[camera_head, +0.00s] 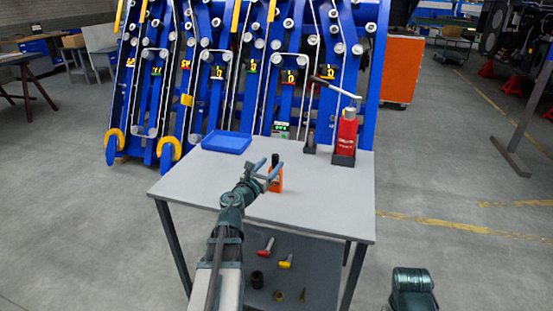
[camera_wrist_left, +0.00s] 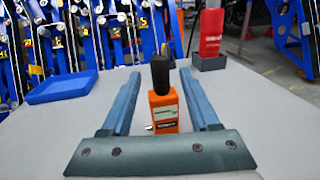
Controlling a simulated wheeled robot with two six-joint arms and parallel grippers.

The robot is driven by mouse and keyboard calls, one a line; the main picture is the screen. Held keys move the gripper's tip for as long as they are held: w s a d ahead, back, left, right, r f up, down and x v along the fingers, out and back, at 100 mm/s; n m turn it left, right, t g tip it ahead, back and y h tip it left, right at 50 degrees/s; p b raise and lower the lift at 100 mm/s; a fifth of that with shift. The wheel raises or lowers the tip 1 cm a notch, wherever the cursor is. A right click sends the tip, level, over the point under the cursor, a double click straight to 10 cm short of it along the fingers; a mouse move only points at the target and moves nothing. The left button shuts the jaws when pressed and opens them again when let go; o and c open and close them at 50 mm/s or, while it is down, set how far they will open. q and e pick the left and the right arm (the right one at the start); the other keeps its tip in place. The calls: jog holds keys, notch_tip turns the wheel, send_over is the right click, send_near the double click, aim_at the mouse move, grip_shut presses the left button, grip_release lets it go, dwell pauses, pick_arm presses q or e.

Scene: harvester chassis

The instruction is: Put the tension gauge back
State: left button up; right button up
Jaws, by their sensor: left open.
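An orange device with a black top (camera_head: 275,180), which looks like the tension gauge, is upright at the middle of the grey table (camera_head: 320,205). In the left wrist view the orange device (camera_wrist_left: 163,112) shows between the two blue fingers, with a gap on each side. My left gripper (camera_head: 268,170) is open, and its fingers partly cover the device in the head view. A small dark holder (camera_head: 310,146) stands at the table's back edge. My right gripper is not in view.
A blue tray (camera_head: 227,142) lies at the table's back left. A red bottle-shaped tool with a long handle (camera_head: 347,132) stands in a dark holder at the back right. Blue machinery (camera_head: 215,95) rises behind. Several tools lie on the lower shelf (camera_head: 318,275).

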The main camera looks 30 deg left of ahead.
pick_arm(q)
jog(key=s, duration=0.5)
jog(key=shift+d, duration=0.2)
jog(key=shift+s, duration=0.1)
